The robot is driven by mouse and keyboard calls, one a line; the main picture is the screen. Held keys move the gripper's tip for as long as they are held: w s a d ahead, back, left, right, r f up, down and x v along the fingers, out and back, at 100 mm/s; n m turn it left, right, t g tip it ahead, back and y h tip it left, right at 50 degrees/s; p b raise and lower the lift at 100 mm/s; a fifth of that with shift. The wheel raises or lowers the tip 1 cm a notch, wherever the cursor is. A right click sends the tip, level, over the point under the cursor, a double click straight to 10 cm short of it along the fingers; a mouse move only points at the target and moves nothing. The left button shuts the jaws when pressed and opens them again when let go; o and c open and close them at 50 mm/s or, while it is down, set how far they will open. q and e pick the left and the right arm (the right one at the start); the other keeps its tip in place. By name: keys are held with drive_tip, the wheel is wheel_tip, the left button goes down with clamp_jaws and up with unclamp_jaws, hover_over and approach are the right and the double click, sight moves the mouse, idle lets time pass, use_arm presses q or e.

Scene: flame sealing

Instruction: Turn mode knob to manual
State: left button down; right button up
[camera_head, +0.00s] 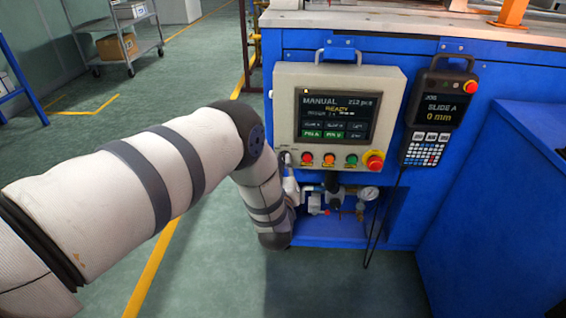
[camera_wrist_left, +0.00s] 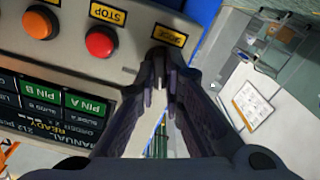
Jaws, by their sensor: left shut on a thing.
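The control panel (camera_head: 390,90) is a beige box on the blue machine. Its screen (camera_head: 335,117) reads MANUAL and READY. My left gripper (camera_head: 287,161) is at the panel's lower left corner, mostly hidden by my own arm. In the left wrist view its two dark fingers (camera_wrist_left: 161,72) are closed in just below the yellow MODE label (camera_wrist_left: 169,33). They are shut on the mode knob (camera_wrist_left: 159,80), of which only a small grey part shows between them. The knob's pointing direction is hidden. My right gripper is not in view.
A red button (camera_head: 306,157), an orange one (camera_head: 329,160) and a green one (camera_head: 351,160) sit right of the knob, then a red emergency stop (camera_head: 375,162). A pendant (camera_head: 438,105) hangs to the right. A gauge (camera_head: 369,193) and valves are below.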

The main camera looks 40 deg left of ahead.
use_arm(q)
drive_tip(key=shift+w+r+m, duration=0.1)
drive_tip(key=shift+r+m, duration=0.05)
drive_tip(key=shift+m, duration=1.75)
drive_tip(key=c, duration=1.7)
unclamp_jaws()
drive_tip(key=v, duration=1.2)
